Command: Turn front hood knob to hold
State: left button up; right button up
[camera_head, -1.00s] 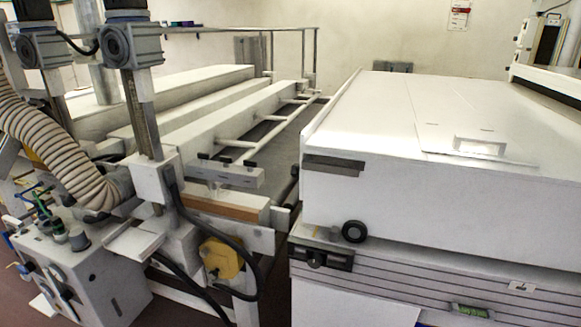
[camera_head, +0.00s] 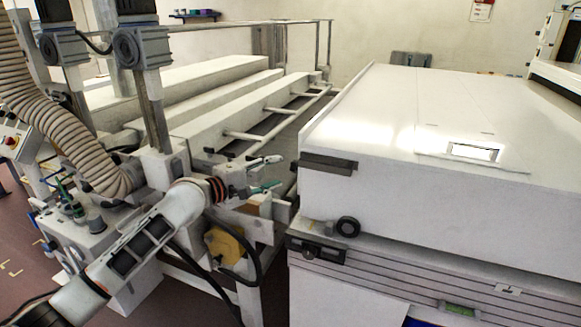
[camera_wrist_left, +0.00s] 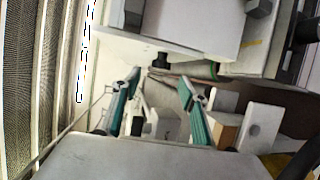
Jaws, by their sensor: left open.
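A round black knob (camera_head: 347,227) sits low at the left end of the white hood's (camera_head: 400,195) front face in the head view. A smaller grey piece is just left of it. My left gripper (camera_head: 270,173) is open and empty, up and to the left of the knob and apart from it, over the end of the neighbouring line. In the left wrist view its two teal-padded fingers (camera_wrist_left: 160,80) are spread with nothing between the tips. A small black part (camera_wrist_left: 160,61) shows beyond them; I cannot tell what it is. My right gripper is not in view.
A grey bracket (camera_head: 328,164) juts from the hood's left corner. A dark latch (camera_head: 317,250) is below the knob. A ribbed hose (camera_head: 60,110), posts and a yellow part (camera_head: 222,243) crowd the left. A narrow gap separates the line from the hood.

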aim_at(291, 167)
pick_arm(q)
jog(key=b+x, duration=0.1)
jog(key=x, duration=0.6)
jog(key=shift+w+d+f, duration=0.1)
jog(key=c, duration=1.1)
